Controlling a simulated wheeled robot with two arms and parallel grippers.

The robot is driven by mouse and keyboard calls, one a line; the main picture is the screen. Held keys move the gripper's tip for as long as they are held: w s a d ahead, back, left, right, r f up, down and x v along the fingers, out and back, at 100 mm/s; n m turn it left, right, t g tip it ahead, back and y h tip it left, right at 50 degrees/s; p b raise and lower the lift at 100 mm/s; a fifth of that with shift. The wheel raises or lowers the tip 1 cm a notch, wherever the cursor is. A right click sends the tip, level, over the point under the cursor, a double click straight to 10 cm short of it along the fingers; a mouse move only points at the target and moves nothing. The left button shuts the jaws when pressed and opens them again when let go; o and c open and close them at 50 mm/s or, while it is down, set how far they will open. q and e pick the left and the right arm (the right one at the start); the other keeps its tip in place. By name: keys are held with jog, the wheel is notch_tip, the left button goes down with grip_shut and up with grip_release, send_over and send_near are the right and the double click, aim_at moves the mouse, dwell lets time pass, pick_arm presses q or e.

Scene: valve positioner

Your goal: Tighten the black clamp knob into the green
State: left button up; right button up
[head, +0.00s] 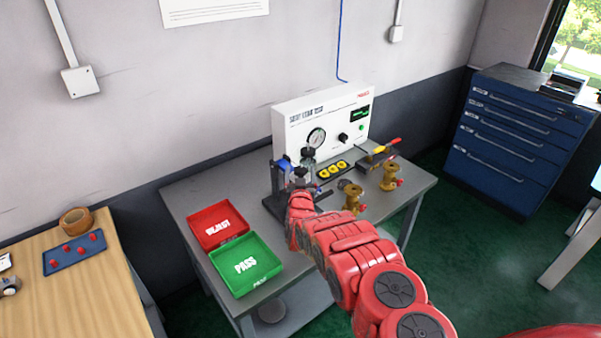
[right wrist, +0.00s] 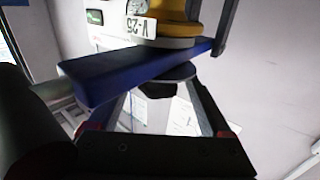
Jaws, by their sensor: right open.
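The clamp stand (head: 279,188) is on the grey bench in front of the white test panel, with blue parts at its top. In the right wrist view, a blue bar (right wrist: 125,77) crosses the picture. The black clamp knob (right wrist: 168,76) shows just under this bar. A brass-yellow valve body (right wrist: 165,28) with a V-25 tag is on the bar's other side. My right gripper (head: 298,194) is at the stand; in the wrist view its open fingers (right wrist: 160,100) are either side of the knob. Contact cannot be told. No green mark is readable at the clamp.
A red reject tray (head: 217,243) and a green pass tray (head: 273,269) lie on the bench's left part. Two brass valves (head: 353,195) (head: 389,175) stand right of my arm. The white panel (head: 290,117) carries a gauge (head: 316,137). A wooden table (head: 85,300) is at left.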

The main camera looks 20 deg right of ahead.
aim_at(302, 167)
jog(key=shift+b+x, duration=0.35)
jog(key=shift+x, duration=0.45)
jog(key=shift+w+d+f+b, duration=0.2)
jog(key=shift+w+b, duration=0.15)
jog(key=shift+w, duration=0.2)
jog(key=shift+w+d+r, duration=0.15)
jog(key=shift+w+r, duration=0.15)
jog(key=shift+w, duration=0.15)
grip_shut()
jog(key=h+b, duration=0.1)
jog(key=b, duration=0.2)
jog(key=m+h+b, duration=0.1)
jog(key=b, duration=0.3)
jog(key=shift+d+f+g, duration=0.1)
jog(key=shift+f+g, duration=0.25)
jog(key=shift+g, duration=0.05)
jog(key=shift+s+d+r+m+b, duration=0.15)
jog(key=shift+r+m+b, duration=0.2)
jog(key=shift+b, duration=0.2)
